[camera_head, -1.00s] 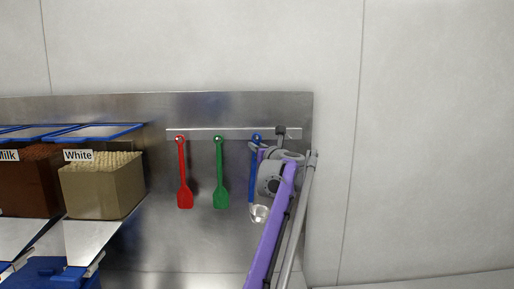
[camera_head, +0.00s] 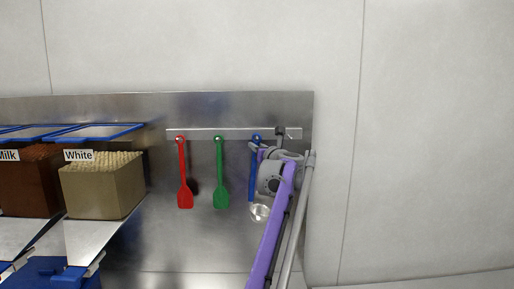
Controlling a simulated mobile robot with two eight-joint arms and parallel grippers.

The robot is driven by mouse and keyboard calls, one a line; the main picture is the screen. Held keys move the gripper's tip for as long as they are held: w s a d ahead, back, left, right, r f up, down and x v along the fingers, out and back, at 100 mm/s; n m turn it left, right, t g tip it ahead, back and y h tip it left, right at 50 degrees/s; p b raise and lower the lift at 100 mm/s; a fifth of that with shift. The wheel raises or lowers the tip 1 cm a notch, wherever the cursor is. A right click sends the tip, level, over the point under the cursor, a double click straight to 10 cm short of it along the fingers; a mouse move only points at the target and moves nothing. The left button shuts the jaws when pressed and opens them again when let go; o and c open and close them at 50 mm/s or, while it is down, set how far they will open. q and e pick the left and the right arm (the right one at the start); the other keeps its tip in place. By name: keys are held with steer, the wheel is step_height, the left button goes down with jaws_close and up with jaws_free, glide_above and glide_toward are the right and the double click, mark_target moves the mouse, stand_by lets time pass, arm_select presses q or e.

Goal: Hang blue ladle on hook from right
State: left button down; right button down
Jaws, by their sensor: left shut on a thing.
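The blue ladle (camera_head: 253,184) is upright against the steel back panel, handle up, with its metal bowl (camera_head: 260,213) at the bottom. Its top is at the hook rail (camera_head: 205,133), near the rail's right part; I cannot tell whether it is on a hook. My left gripper (camera_head: 257,148) is shut on the ladle handle just below the rail. Its wrist and purple arm link hide the area right of the handle. My right gripper is not in view.
A red spatula (camera_head: 184,185) and a green spatula (camera_head: 220,185) hang from the rail to the left. Bins of brown chips (camera_head: 30,185) and white chips (camera_head: 100,190) stand further left. A plain wall (camera_head: 430,130) is at the right.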

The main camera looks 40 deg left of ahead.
arm_select(q)
steer(key=c, duration=0.7)
jaws_free()
steer(key=b+v, duration=0.2)
steer(key=v, duration=0.9)
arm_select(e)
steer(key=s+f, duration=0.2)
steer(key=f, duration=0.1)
